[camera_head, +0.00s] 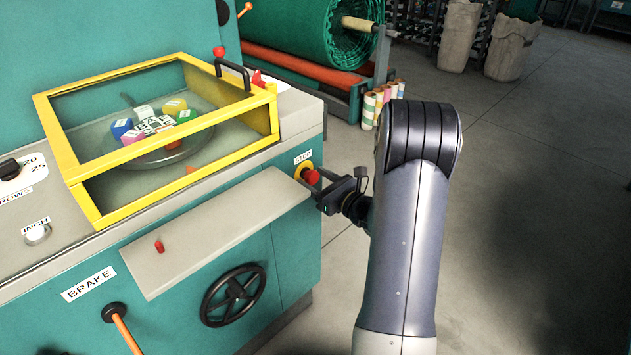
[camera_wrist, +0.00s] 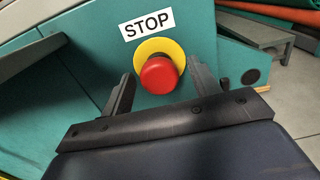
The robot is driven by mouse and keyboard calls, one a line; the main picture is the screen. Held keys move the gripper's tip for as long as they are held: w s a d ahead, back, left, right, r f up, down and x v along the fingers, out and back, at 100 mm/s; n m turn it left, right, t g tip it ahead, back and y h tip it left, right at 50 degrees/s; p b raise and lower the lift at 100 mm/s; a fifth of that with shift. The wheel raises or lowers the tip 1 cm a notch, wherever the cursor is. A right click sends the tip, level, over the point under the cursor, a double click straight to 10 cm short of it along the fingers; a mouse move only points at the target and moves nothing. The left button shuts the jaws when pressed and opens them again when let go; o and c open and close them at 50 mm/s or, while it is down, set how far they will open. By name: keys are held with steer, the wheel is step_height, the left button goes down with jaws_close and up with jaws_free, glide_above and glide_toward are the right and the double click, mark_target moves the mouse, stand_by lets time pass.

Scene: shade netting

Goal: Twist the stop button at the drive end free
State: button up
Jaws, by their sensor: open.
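The red stop button (camera_head: 311,177) sits on a yellow ring at the right end of the green machine, below a small STOP label (camera_head: 303,159). In the wrist view the red button (camera_wrist: 159,75), its yellow ring and the STOP label (camera_wrist: 147,23) show clearly. My gripper (camera_head: 326,190) is at the button from the right. In the wrist view its two fingers (camera_wrist: 160,85) are open, one to the left and one to the right of the button. I cannot tell whether either finger touches it.
A yellow-framed clear guard (camera_head: 100,150) covers a dish of coloured blocks. A grey shelf (camera_head: 215,235), a black handwheel (camera_head: 233,295) and an orange brake lever (camera_head: 126,333) are on the front. Net rolls (camera_head: 310,30) stand behind. The floor at right is clear.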

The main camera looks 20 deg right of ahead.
steer(key=shift+a, duration=0.1)
stand_by(0.7)
steer(key=c, duration=0.8)
steer(key=shift+r+m+p, duration=0.15)
steer(key=shift+m+p, duration=0.75)
steer(key=shift+m, duration=0.4)
steer(key=shift+c, duration=0.2)
steer(key=m+p, duration=0.3)
steer(key=m, duration=0.2)
steer(key=m+p, duration=0.3)
steer(key=shift+w+m, duration=0.1)
steer(key=shift+m, duration=0.2)
steer(key=m+p, duration=0.2)
steer(key=m, duration=0.2)
steer(key=o, duration=0.9)
